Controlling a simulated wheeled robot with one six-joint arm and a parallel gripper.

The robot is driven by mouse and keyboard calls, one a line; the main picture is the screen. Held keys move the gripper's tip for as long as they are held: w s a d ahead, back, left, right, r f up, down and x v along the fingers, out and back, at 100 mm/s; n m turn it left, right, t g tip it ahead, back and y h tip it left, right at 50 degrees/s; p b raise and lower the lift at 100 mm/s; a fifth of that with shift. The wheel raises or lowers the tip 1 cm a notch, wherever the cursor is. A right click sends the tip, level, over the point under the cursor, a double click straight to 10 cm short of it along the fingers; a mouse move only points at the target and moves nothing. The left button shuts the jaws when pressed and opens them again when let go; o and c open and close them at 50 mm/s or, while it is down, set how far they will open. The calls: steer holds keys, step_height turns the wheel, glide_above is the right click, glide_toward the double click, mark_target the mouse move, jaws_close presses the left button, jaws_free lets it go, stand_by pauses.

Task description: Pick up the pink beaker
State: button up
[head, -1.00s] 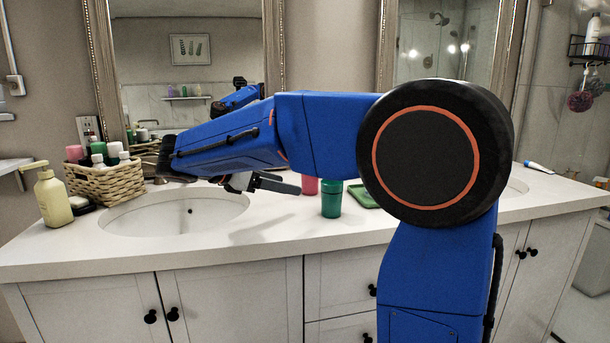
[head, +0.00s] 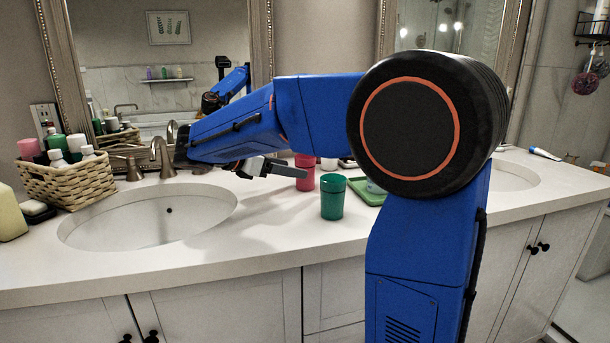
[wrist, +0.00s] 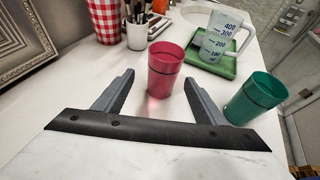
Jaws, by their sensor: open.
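The pink beaker (wrist: 164,70) stands upright on the white counter in the wrist view, ahead of my gripper (wrist: 163,96) and roughly between the lines of its two fingers. In the head view the pink beaker (head: 304,176) stands behind the green beaker, partly covered by a finger. My gripper (head: 287,172) is open and empty there, its other finger hidden. I cannot tell whether it touches the beaker.
A green beaker (wrist: 255,98) stands close to the right finger. A measuring jug (wrist: 217,40) sits on a green tray (wrist: 193,58). A white cup of brushes (wrist: 137,36) and a red checked cup (wrist: 105,22) stand behind. The sink (head: 150,218) lies left.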

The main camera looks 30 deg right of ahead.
steer(key=x, duration=0.4)
steer(key=shift+d+f, duration=0.1)
steer(key=shift+d, duration=0.2)
steer(key=shift+s+r+x, duration=0.1)
steer(key=shift+r+x, duration=0.05)
steer(key=shift+x, duration=1.15)
steer(key=shift+s+r+x, duration=0.1)
steer(key=shift+x, duration=1.2)
steer(key=shift+d, duration=0.15)
steer(key=c, duration=1.2)
